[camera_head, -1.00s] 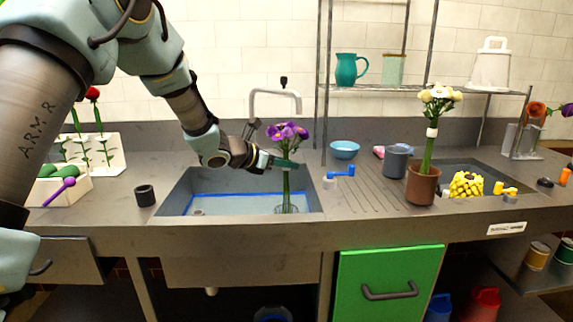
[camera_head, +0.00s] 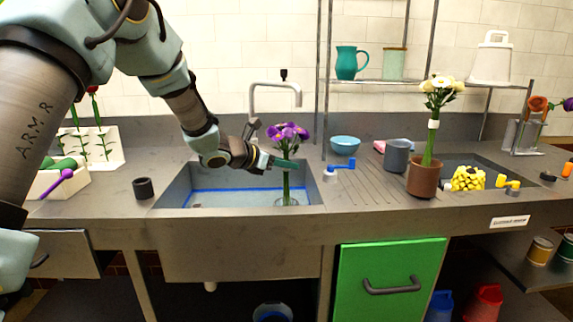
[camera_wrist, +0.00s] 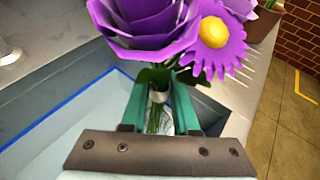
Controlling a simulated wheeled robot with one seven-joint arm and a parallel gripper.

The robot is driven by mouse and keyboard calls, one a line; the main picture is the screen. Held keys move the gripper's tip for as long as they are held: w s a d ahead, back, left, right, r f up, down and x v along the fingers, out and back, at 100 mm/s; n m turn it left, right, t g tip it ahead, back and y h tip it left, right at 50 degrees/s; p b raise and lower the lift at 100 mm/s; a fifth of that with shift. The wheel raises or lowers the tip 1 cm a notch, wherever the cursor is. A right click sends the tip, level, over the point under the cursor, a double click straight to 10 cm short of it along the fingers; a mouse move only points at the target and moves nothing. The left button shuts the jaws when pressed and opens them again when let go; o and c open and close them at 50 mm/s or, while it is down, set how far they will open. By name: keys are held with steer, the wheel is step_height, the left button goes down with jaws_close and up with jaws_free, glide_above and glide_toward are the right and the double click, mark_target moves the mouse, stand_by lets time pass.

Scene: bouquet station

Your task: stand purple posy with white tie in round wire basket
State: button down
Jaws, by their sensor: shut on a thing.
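The purple posy (camera_head: 287,133) is upright over the sink, its stems pointing down. My gripper (camera_head: 285,163) is shut on its stems just below the flowers. In the wrist view the green fingers of my gripper (camera_wrist: 160,100) press on both sides of the white tie (camera_wrist: 158,96), under the purple blooms (camera_wrist: 150,25). The round wire basket (camera_head: 287,203) is in the sink near its front right, directly below the posy. The lower stems reach down to the basket; I cannot tell whether they touch its bottom.
The sink (camera_head: 225,198) has a tap (camera_head: 275,88) behind it. A dark cup (camera_head: 143,188) stands left of the sink.

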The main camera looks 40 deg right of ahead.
mark_target(286, 181)
steer(key=shift+f+b, duration=2.55)
steer(key=shift+b, duration=0.05)
steer(key=c, duration=0.6)
jaws_free()
steer(key=shift+o, duration=0.4)
steer(key=o, duration=0.5)
steer(key=shift+v, duration=2.5)
